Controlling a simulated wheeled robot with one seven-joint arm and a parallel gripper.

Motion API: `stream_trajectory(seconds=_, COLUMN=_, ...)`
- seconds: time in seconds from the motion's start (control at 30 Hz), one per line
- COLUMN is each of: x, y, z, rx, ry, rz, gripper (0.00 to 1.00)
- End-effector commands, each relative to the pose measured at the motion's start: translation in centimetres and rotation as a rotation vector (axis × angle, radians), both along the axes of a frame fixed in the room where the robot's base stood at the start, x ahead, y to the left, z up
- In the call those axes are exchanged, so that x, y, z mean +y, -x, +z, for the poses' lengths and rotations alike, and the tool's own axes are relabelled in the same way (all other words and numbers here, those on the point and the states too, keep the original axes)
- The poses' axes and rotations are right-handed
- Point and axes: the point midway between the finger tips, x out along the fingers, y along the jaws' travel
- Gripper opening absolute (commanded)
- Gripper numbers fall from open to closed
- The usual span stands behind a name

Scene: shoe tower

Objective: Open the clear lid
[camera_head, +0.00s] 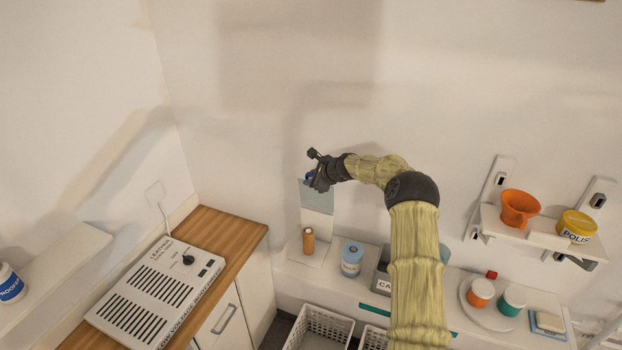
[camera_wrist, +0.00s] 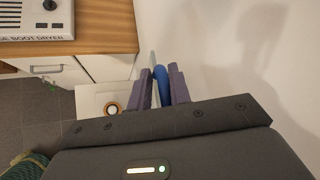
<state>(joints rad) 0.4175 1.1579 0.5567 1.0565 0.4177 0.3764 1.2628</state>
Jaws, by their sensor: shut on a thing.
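The clear lid (camera_head: 317,197) is a see-through panel standing about upright near the back wall, above a pale base (camera_head: 312,257). A blue handle (camera_head: 308,175) shows at its top edge. My gripper (camera_head: 311,181) is at that top edge, shut on the blue handle. In the wrist view, the blue handle (camera_wrist: 161,84) sits between the two fingers of my gripper (camera_wrist: 162,86), and the lid's thin edge (camera_wrist: 153,62) shows beside it. A brown-orange cylinder (camera_head: 308,241) stands on the base below the lid; its round top (camera_wrist: 112,108) also shows in the wrist view.
A blue jar (camera_head: 352,259) stands right of the base on the white shelf. White baskets (camera_head: 322,328) are below. A boot dryer (camera_head: 158,295) sits on the wooden counter (camera_head: 222,228) at left. A wall shelf at right holds an orange cup (camera_head: 519,207) and a yellow tin (camera_head: 577,226).

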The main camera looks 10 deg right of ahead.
Motion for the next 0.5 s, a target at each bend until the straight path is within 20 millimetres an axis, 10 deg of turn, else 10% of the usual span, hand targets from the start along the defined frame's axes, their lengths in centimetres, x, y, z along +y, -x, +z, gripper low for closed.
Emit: stream_trajectory(seconds=0.5, x=-0.57, y=0.30, z=0.45, rx=-0.005, ry=0.003, rz=-0.005, gripper=0.32)
